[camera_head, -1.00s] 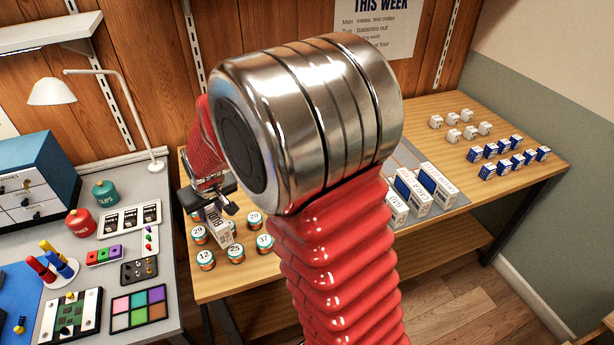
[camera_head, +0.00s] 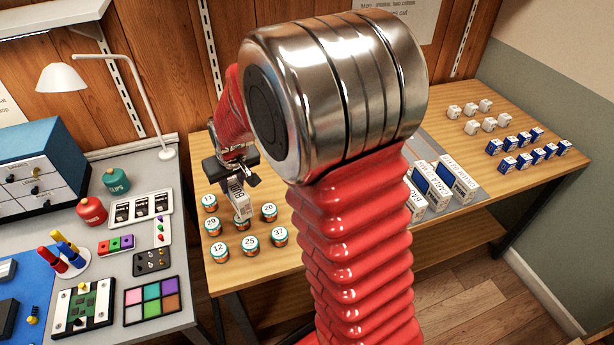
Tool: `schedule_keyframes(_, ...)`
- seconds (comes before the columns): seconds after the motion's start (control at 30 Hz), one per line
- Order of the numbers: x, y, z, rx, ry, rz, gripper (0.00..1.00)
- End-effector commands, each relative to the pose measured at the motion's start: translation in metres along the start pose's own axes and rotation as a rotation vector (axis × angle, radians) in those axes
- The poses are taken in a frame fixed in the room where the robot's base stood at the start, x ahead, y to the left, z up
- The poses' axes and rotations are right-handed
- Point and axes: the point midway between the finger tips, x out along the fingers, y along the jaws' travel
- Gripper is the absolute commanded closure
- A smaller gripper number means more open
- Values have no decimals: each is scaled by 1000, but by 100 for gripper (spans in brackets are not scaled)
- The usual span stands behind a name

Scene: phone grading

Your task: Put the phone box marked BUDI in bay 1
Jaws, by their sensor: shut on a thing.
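My gripper (camera_head: 243,181) is shut on a white phone box (camera_head: 241,206) with dark lettering on its side that looks like BUDI. The box hangs below the jaws, tilted a little, and appears just above several numbered tins. Other phone boxes (camera_head: 438,187), white and some with blue faces, stand in a row on a grey mat (camera_head: 478,190) to the right. My arm hides the left part of that mat and row. Bay numbers cannot be read.
Numbered tins (camera_head: 250,245) stand on the wooden table (camera_head: 400,245) under the gripper. Small white boxes (camera_head: 488,125) and blue-white boxes (camera_head: 525,160) sit at the table's right end. A grey bench (camera_head: 185,255) with trays and a lamp (camera_head: 66,78) is at left.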

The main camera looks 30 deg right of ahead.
Motion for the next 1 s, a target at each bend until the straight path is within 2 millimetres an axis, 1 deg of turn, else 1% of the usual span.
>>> schedule_keyframes(0.03, 0, 14, -5, 17, 2, 7, 100)
schedule_keyframes(0.17, -2, 55, -18, 53, 0, 25, 100)
schedule_keyframes(0.2, -2, 69, -22, 67, -1, 31, 100)
schedule_keyframes(0.37, -8, 130, -34, 118, -2, 53, 100)
schedule_keyframes(0.4, -9, 146, -36, 130, -2, 57, 100)
schedule_keyframes(0.6, -20, 221, -40, 187, -1, 79, 100)
schedule_keyframes(0.7, -25, 248, -39, 206, 0, 87, 100)
schedule_keyframes(0.8, -28, 264, -38, 217, 1, 90, 100)
schedule_keyframes(0.83, -28, 266, -38, 218, 1, 90, 100)
schedule_keyframes(1.0, -29, 269, -38, 219, 0, 90, 100)
